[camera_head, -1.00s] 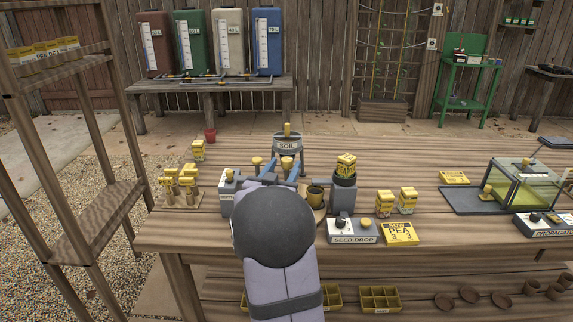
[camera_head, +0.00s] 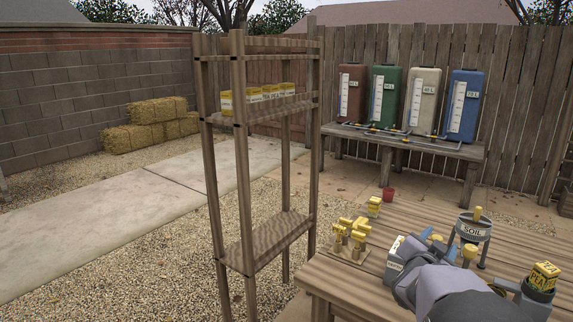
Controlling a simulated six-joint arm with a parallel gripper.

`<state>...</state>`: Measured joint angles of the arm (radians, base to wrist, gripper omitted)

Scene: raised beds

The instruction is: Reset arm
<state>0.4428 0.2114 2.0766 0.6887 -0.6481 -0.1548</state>
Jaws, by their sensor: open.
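My gripper (camera_head: 447,242) is at the lower right, over the wooden bench, at the end of my grey and lavender arm. Its blue fingers show only in part past my wrist, apart from each other. Yellow knobs stand close to them, and I cannot tell whether any touches a finger. The grey soil container (camera_head: 474,230), with a yellow knob on top, stands just beyond and to the right.
A rack of yellow-topped pieces (camera_head: 350,238) stands left of my arm. A wooden shelf (camera_head: 268,245) with seed packets (camera_head: 262,95) rises left of the bench. Several water tanks (camera_head: 464,104) stand behind. Open gravel lies at left.

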